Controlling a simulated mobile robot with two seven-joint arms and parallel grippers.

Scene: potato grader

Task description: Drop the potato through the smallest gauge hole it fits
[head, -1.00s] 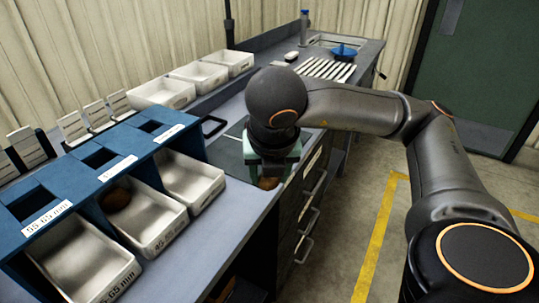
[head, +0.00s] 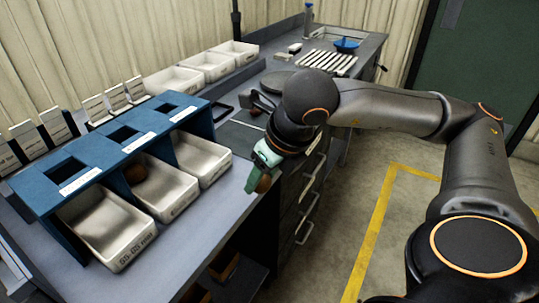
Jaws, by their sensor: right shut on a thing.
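My right gripper (head: 257,178) has green fingers and is shut on a brown potato (head: 264,184), holding it over the counter's front edge. Its fingers hide part of the potato. The blue gauge stand (head: 103,158) is to its left, with three square holes in its top: a near hole (head: 66,171), a middle hole (head: 124,134) and a far hole (head: 171,109). White labels mark its front. My left gripper is out of view.
The near bin (head: 110,238) and far bin (head: 207,158) look empty. White trays (head: 173,82) stand at the back of the counter, and white cards stand behind the gauge. A small brown thing (head: 255,111) lies beyond my wrist. Bare counter separates gripper and bins.

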